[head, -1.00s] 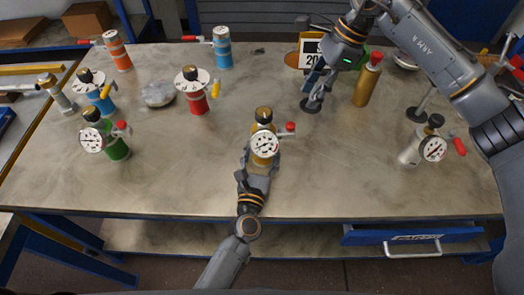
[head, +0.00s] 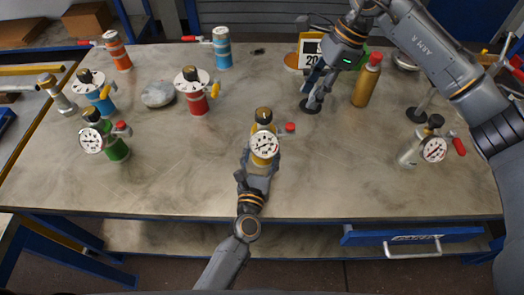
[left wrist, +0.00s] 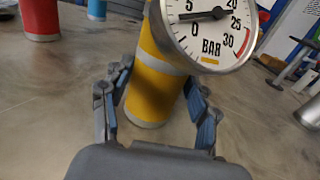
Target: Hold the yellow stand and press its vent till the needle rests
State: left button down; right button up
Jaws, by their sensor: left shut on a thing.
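The yellow stand (head: 264,160) stands upright near the middle front of the table. My right gripper (head: 312,103) hangs at the back, right of centre, well apart from the stand. Its finger opening is unclear.
A red stand (head: 195,100), a green one (head: 116,149), a blue one (head: 102,101) and a grey one (head: 410,154) stand around. A gold bottle (head: 366,88) with a red cap is beside my right gripper.

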jog(key=shift+c, duration=0.2)
dwell(0.4)
grip_shut()
dwell(1.1)
